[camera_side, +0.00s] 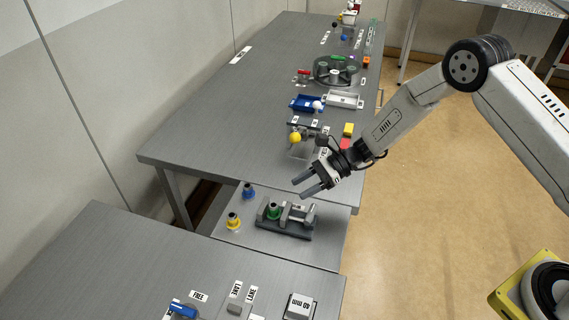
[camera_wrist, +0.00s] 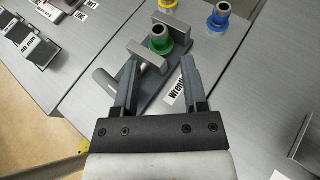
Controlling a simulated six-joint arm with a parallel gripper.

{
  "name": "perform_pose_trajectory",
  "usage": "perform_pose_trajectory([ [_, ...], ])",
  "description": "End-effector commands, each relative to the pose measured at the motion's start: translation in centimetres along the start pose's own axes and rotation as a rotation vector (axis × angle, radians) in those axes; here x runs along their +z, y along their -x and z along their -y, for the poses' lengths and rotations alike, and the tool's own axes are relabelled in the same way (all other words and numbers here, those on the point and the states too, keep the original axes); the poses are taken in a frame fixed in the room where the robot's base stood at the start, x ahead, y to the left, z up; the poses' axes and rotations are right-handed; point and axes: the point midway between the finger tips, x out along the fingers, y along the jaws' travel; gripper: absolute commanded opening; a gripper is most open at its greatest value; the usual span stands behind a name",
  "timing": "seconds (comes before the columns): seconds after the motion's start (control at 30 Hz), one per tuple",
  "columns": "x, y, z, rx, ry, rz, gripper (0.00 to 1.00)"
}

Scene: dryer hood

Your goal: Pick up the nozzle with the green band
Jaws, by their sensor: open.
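The nozzle with the green band (camera_side: 273,212) stands upright in a grey clamp-like fixture (camera_side: 290,230) on a low shelf between the two tables. In the wrist view the green-banded nozzle (camera_wrist: 160,42) sits between two grey blocks (camera_wrist: 147,56) of that fixture. My gripper (camera_side: 305,187) is open and empty, above and to the right of the nozzle in the side view. In the wrist view its two fingers (camera_wrist: 159,66) point toward the nozzle, with the nearer block in front of it. Whether the fingers touch anything there is hard to tell; the side view shows them apart from the fixture.
A yellow-banded nozzle (camera_side: 233,221) and a blue-banded nozzle (camera_side: 249,191) stand left of the fixture. The long table (camera_side: 215,125) behind carries trays and a yellow ball (camera_side: 295,138). The near table (camera_side: 90,270) holds labelled blocks. The shelf's front left is bare.

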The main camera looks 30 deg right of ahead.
Motion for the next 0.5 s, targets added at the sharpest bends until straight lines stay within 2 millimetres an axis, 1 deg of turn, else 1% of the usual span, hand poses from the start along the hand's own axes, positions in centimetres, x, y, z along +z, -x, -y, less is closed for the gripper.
perform_pose_trajectory([
  [0.1, 0.0, -1.1, 0.0, 0.001, 0.001, -0.001, 0.56],
  [0.2, 0.0, -1.7, -0.1, 0.002, 0.001, -0.001, 0.56],
  [0.5, -0.1, -2.3, -0.1, 0.001, 0.001, -0.001, 0.56],
])
